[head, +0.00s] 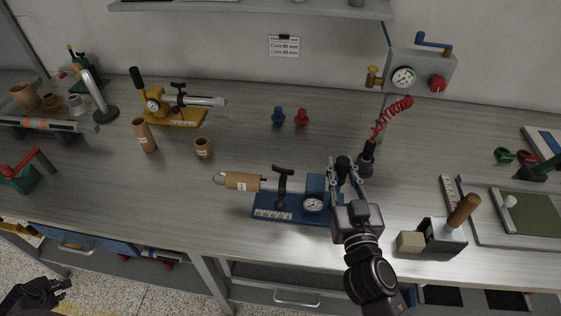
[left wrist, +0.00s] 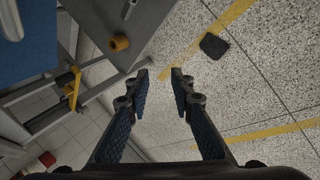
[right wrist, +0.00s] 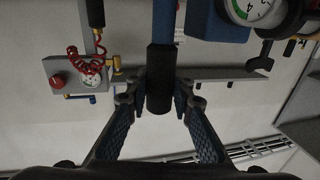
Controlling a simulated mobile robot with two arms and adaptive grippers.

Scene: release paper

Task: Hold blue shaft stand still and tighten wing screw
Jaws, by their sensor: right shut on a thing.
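The blue shaft stand (head: 268,212) sits on the bench in the head view, with a dial gauge and a blue block at its right end. Its black wing screw (head: 283,172) stands up near the middle, above the metal shaft, which carries a brown tube (head: 242,181). My right gripper (head: 344,172) is shut on the stand's black handle (right wrist: 160,80), which shows between the fingers in the right wrist view on a blue rod. My left gripper (head: 62,290) is open and empty (left wrist: 158,75), low beyond the bench's front edge, above the floor.
A yellow stand (head: 180,121) stands behind to the left, near brown tubes (head: 145,136). A wood-handled tool (head: 463,210) and a tray (head: 480,235) lie to the right.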

